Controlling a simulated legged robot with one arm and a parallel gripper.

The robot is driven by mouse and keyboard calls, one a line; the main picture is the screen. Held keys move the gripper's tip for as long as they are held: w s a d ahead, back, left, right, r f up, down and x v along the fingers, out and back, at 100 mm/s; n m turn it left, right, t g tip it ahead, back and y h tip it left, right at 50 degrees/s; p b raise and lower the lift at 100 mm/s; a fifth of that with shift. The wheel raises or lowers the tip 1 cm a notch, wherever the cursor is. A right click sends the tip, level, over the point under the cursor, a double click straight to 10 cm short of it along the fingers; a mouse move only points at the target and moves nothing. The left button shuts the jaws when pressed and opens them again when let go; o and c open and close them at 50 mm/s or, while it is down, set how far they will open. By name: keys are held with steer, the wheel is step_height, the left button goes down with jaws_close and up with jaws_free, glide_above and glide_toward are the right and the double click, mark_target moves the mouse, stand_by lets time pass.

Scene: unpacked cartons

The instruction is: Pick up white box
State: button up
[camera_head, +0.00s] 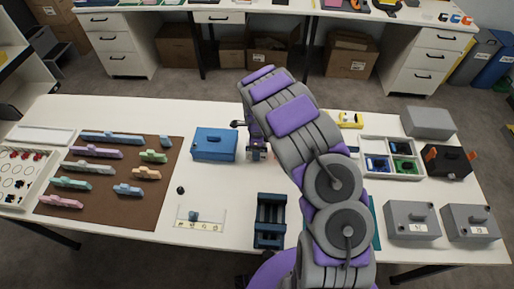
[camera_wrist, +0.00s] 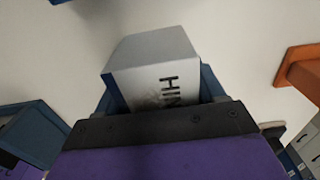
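In the wrist view, a white box (camera_wrist: 160,70) with dark lettering that starts "HIN" stands just beyond the black front edge of my gripper. Dark blue parts (camera_wrist: 208,85) flank it on both sides; I cannot tell whether they belong to a holder. Its near lower part is hidden behind my gripper. In the head view, my gripper (camera_head: 256,150) is low over the middle of the table, right of a blue box. The white box cannot be made out clearly there. The fingertips are hidden, so whether they are open or touch the box does not show.
The blue box (camera_head: 215,144) is close on the left. A dark blue stand (camera_head: 270,220) is near the front edge. A white divided tray (camera_head: 391,178) and grey boxes (camera_head: 411,219) are on the right. A brown mat (camera_head: 92,215) with coloured pieces lies left.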

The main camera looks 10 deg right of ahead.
steer(key=c, duration=0.6)
step_height(320, 180, up, 10)
steer(key=shift+p, duration=1.1)
